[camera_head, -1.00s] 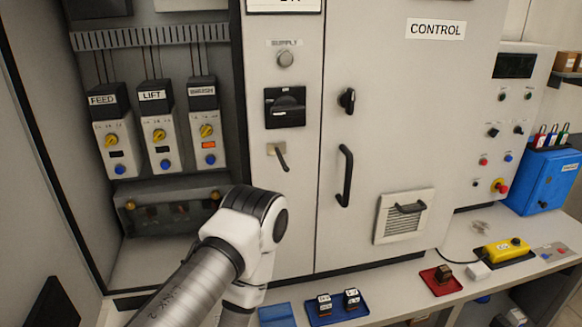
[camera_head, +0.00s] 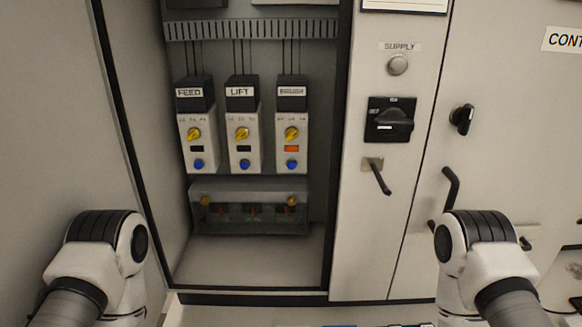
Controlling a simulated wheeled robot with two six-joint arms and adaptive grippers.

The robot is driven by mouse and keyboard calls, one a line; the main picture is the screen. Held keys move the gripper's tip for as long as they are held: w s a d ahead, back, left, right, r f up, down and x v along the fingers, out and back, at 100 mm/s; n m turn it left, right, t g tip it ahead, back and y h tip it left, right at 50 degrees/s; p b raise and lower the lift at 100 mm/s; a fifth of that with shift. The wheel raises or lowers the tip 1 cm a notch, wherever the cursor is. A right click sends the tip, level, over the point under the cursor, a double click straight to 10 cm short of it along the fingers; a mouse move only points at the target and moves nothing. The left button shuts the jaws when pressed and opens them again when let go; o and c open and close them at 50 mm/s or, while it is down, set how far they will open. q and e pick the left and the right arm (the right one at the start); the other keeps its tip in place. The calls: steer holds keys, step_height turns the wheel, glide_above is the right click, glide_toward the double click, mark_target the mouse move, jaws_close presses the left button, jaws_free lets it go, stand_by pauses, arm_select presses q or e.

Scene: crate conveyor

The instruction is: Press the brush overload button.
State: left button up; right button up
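The brush overload unit (camera_head: 291,108) is the rightmost of three similar units in the open cabinet, with a dark top and a blurred label that seems to read BRUSH. Its light front carries a yellow dial (camera_head: 292,133), an orange-red window (camera_head: 292,149) and a blue button (camera_head: 292,164) below it. The windows on the FEED unit (camera_head: 190,93) and LIFT unit (camera_head: 240,93) are dark. My two arms show at the lower left and lower right, well apart from the units. Neither gripper can be seen.
A clear-fronted box (camera_head: 250,188) sits under the units. The cabinet's right post carries a supply lamp (camera_head: 398,65), a black rotary switch (camera_head: 390,120) and a lever handle (camera_head: 377,176). A closed door with a black handle (camera_head: 450,188) stands further right. The space before the units is free.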

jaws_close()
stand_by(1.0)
